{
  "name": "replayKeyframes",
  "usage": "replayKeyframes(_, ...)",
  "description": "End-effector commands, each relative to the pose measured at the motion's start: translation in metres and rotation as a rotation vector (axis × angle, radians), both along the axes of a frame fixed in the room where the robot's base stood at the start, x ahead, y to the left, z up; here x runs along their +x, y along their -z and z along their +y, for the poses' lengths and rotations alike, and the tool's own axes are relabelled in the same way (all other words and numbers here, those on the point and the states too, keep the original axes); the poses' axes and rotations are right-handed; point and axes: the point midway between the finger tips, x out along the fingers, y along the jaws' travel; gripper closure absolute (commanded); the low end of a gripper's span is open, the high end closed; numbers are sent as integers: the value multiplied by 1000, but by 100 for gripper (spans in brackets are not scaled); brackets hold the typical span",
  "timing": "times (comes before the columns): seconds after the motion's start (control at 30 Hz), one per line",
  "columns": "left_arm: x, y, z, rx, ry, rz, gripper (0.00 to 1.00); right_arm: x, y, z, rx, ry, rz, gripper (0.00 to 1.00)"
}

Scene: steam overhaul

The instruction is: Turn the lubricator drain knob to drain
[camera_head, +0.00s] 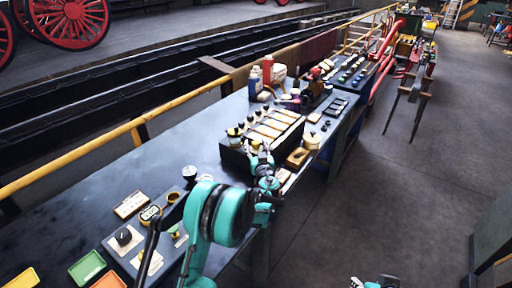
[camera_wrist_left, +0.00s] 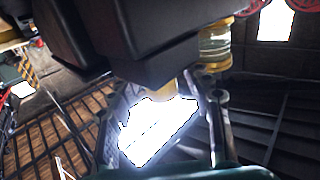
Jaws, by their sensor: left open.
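The lubricator (camera_head: 234,158) is a dark box on the bench with a row of pale plates and small black-and-yellow knobs along its top. My left gripper (camera_head: 262,150) is at its near right side, low by the front face. In the left wrist view, a dark housing (camera_wrist_left: 140,40) fills the top, with a glass-and-brass cup (camera_wrist_left: 215,45) on its right. My left gripper's fingers are apart there. A small tan piece (camera_wrist_left: 172,88), possibly the drain knob, shows between the fingertips under the housing; contact cannot be told. Part of my right arm shows at the bottom edge of the head view.
A tan wooden block (camera_head: 298,157) and a cream round pot (camera_head: 312,141) stand close right of the left gripper. Bottles (camera_head: 255,82) and a red valve piece stand behind. Several coloured trays (camera_head: 87,266) and a knob panel lie front left. The bench middle left is clear.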

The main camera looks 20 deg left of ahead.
Motion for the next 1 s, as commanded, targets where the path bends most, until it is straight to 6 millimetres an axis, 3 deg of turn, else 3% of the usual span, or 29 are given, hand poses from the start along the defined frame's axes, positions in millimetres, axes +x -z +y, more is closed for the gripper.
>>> replayKeyframes(0.27,1,0,1,0,0,0,53,0,0,0,0,0,0,60)
replayKeyframes(0.43,1,0,1,0,0,0,98,0,0,0,0,0,0,60)
replayKeyframes(0.47,1,0,1,0,0,0,100,0,0,0,0,0,0,60)
replayKeyframes(1.0,1,0,3,0,128,0,100,0,4,0,0,0,0,60)
